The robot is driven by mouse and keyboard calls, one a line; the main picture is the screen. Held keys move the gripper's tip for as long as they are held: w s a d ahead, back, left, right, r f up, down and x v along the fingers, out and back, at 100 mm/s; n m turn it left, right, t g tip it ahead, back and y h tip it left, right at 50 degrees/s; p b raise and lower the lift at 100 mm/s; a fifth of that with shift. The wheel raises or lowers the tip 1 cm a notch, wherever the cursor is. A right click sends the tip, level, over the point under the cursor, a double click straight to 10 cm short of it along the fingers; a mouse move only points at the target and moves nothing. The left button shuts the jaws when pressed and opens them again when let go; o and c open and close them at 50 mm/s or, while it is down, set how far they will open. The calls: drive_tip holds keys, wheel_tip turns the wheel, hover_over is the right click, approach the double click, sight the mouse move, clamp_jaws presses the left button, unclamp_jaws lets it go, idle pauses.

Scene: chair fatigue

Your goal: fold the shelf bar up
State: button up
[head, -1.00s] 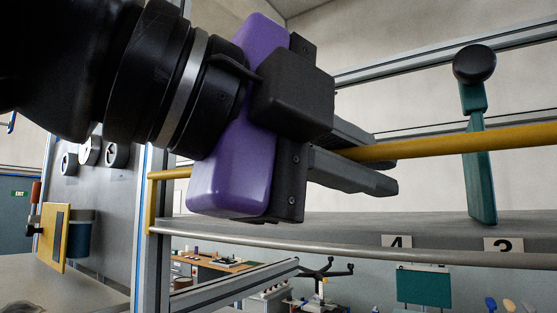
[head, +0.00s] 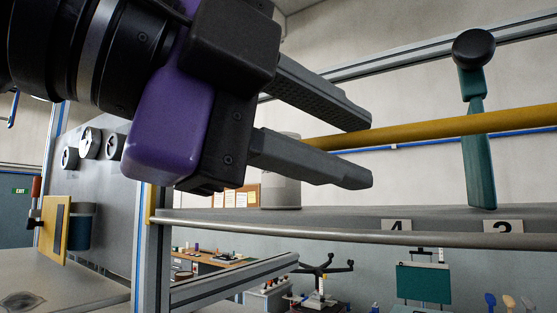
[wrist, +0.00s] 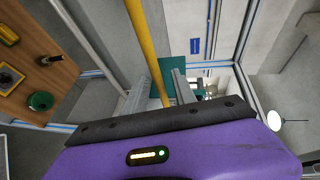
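The yellow shelf bar (head: 440,127) runs roughly level above the grey shelf, from the right edge leftward until my gripper hides it. My gripper (head: 368,150) is open, with one finger above the bar and one below in the head view. I see gaps, and neither finger appears clamped on it. In the wrist view the yellow bar (wrist: 147,45) comes down from the top edge toward the space between the fingers (wrist: 160,95). The bar's left end is mostly hidden behind my gripper; a yellow bit shows at the left post.
A teal upright with a black knob (head: 478,140) stands on the shelf (head: 340,214) near the bar, right of my gripper. A grey cylinder (head: 281,190) stands behind the lower finger.

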sight(335, 141)
drive_tip(key=shift+b+v, duration=0.3)
drive_tip(key=shift+v, duration=1.9)
